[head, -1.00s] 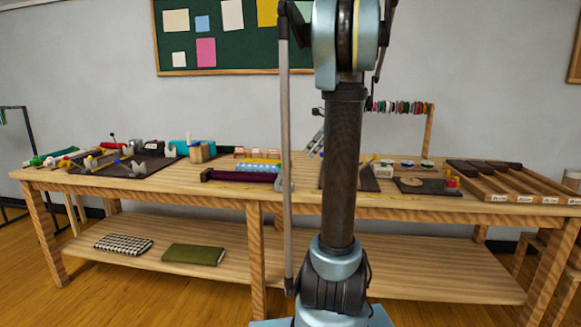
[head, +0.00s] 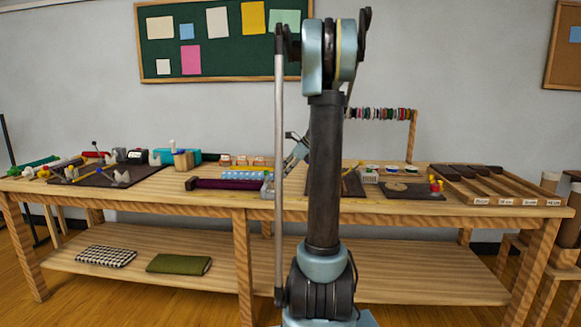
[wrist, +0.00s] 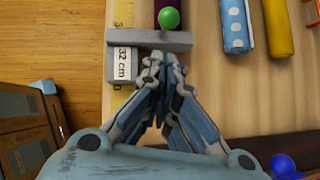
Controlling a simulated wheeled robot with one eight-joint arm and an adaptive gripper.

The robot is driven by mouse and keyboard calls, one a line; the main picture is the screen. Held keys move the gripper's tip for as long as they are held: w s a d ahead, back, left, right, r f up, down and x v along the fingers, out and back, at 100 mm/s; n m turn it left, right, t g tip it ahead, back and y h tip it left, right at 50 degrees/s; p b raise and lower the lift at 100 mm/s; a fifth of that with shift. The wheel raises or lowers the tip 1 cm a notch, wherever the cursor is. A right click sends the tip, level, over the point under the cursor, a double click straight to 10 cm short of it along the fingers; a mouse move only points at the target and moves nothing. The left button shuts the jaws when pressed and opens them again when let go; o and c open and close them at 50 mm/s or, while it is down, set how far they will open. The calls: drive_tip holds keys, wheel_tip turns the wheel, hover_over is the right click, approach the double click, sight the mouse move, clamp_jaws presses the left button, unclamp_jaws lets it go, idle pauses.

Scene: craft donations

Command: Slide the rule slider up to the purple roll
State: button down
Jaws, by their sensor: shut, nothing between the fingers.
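The purple roll (wrist: 168,9) lies lengthwise at the top of the wrist view; its near end is at the grey slider bar (wrist: 152,39). I cannot tell whether bar and roll touch. A green ball (wrist: 169,18) shows over the roll just beyond the bar. My gripper (wrist: 163,68) is shut and empty, its fingertips just on the near side of the bar. In the head view the purple roll (head: 225,184) lies near the table's front edge.
A blue dotted roll (wrist: 236,25) and a yellow roll (wrist: 278,27) lie right of the purple one. A blue ball (wrist: 284,166) is at lower right. The table edge drops to the floor at left. Wooden trays (head: 490,185) stand at the table's right.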

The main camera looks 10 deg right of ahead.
drive_tip(key=shift+w+a+f, duration=0.15)
drive_tip(key=shift+w+a, duration=0.25)
drive_tip(key=shift+a, duration=0.35)
drive_tip(key=shift+w+a+f, duration=0.1)
drive_tip(key=shift+w+a, duration=0.25)
drive_tip(key=shift+a, duration=0.35)
drive_tip(key=shift+w+a, duration=0.25)
drive_tip(key=shift+a, duration=0.25)
drive_tip(key=shift+d, duration=0.1)
